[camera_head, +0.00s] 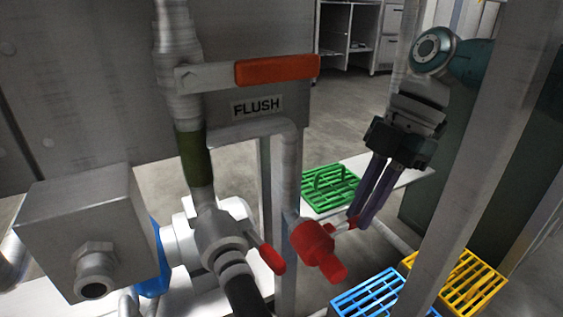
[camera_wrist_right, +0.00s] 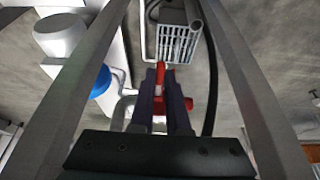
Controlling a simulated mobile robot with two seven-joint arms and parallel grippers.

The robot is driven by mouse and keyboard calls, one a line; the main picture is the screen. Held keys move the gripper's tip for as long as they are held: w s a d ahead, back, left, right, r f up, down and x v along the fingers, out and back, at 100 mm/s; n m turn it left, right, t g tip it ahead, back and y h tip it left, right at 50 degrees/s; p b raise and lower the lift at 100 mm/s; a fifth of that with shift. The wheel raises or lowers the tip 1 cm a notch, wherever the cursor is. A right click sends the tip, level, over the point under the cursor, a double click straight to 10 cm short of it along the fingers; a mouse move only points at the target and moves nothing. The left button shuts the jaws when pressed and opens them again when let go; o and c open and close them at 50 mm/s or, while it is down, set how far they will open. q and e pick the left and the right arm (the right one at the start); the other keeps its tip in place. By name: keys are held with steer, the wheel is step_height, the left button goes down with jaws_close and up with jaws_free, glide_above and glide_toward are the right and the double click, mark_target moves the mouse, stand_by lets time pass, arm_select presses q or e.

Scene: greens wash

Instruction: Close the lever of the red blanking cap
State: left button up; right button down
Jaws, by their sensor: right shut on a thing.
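The red blanking cap (camera_head: 318,250) sits on the end of the bent grey pipe, right of centre in the head view. Its lever (camera_head: 340,228) sticks out to the right from the cap, towards my right gripper. My right gripper (camera_head: 357,217) reaches down from the upper right, its fingers shut on the lever's red tip. In the right wrist view, my gripper's fingers (camera_wrist_right: 160,72) are close together with a red piece between the tips. Part of the red cap (camera_wrist_right: 187,103) shows behind them; the fingers hide the rest. My left gripper is not in view.
A red-handled flush valve (camera_head: 277,71) is above, and another red-tipped lever (camera_head: 272,258) is left of the cap. A grey post (camera_head: 480,150) stands right of my right gripper. Green (camera_head: 330,188), blue (camera_head: 372,297) and yellow (camera_head: 470,284) crates lie nearby.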

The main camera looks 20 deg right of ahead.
steer(key=s+m+p, duration=0.1)
steer(key=m+p, duration=0.1)
steer(key=p, duration=0.1)
steer(key=m+t+p, duration=0.1)
steer(key=p, duration=0.2)
steer(key=s+m+t+p, duration=0.1)
steer(key=m+p, duration=0.1)
steer(key=p, duration=0.2)
steer(key=shift+s+a+m, duration=0.3)
steer(key=shift+s, duration=0.05)
steer(key=c, duration=0.9)
jaws_free()
steer(key=p+v, duration=0.6)
steer(key=v, duration=0.4)
steer(key=shift+a, duration=0.2)
